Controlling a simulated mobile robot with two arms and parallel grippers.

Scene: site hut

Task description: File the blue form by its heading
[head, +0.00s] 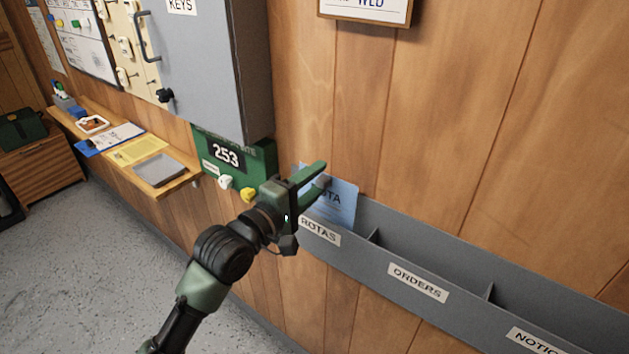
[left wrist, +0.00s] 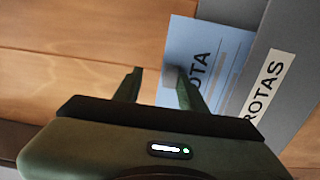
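The blue form (head: 343,203) has a heading that ends in "OTA"; my gripper hides part of it. It stands tilted in the left compartment of the grey wall rack (head: 462,262), behind the label ROTAS (head: 320,231), its lower part hidden by the front wall. My left gripper (head: 322,173) is at the form's upper left, its fingers apart. In the left wrist view the fingers (left wrist: 160,78) are apart, one over the blue form (left wrist: 205,65) and one over bare wood. My right gripper is not in view.
The ORDERS compartment (head: 417,282) and the one labelled NOTIC... look empty where visible. A grey key cabinet (head: 205,65) and a green board reading 253 (head: 227,156) are on the wall at left. A wooden shelf (head: 172,183) holds papers and a grey pad.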

